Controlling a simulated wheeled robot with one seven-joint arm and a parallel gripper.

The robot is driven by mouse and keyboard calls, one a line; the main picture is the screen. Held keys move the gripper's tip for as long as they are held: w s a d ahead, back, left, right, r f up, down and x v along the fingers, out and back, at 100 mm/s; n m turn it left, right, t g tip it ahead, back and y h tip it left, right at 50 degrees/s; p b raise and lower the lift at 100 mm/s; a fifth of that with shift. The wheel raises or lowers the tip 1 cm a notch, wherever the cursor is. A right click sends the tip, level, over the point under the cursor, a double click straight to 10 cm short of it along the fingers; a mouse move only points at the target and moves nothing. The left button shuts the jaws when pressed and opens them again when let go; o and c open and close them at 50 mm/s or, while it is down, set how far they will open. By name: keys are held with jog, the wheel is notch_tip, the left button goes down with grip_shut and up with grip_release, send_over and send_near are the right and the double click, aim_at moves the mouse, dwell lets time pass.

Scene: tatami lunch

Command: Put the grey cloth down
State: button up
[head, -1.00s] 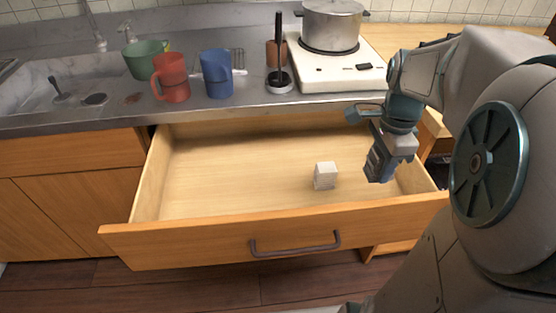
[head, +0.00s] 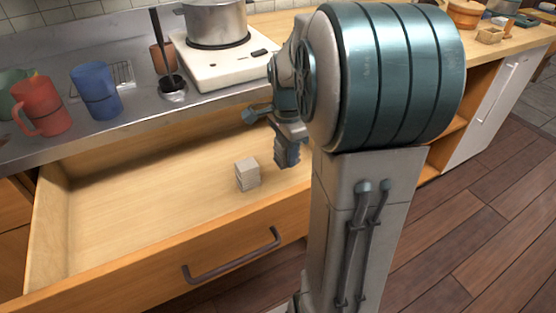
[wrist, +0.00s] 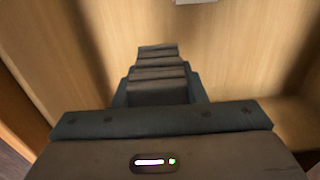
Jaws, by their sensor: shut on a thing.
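My gripper (head: 287,152) hangs over the right part of the open drawer, pointing down. It is shut on the grey cloth; in the head view the fingers mostly hide what is held. In the wrist view a dark grey, ridged piece (wrist: 158,75) shows at the jaws; I cannot clearly tell the cloth from the finger pads there. The wooden drawer (head: 140,205) is pulled out under the counter. A small pale, layered block (head: 247,174) lies on its floor, left of my gripper and apart from it. Its edge shows at the top of the wrist view (wrist: 195,2).
The drawer floor is bare left of the pale block.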

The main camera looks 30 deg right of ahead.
jog(key=b, duration=0.1)
send_over(282, 167)
notch_tip(282, 167, down, 4)
jog(key=shift+w+r, duration=0.1)
jog(key=shift+r, duration=0.1)
jog(key=shift+f+b, duration=0.8)
jog(key=shift+f, duration=1.15)
jog(key=shift+f, duration=0.1)
jog(key=shift+f, duration=0.15)
jog(key=o, duration=1.1)
jog(key=shift+c, duration=0.2)
notch_tip(282, 167, up, 12)
jog(key=p, duration=0.3)
jog(key=shift+r+p, duration=0.25)
jog(key=shift+p, duration=0.1)
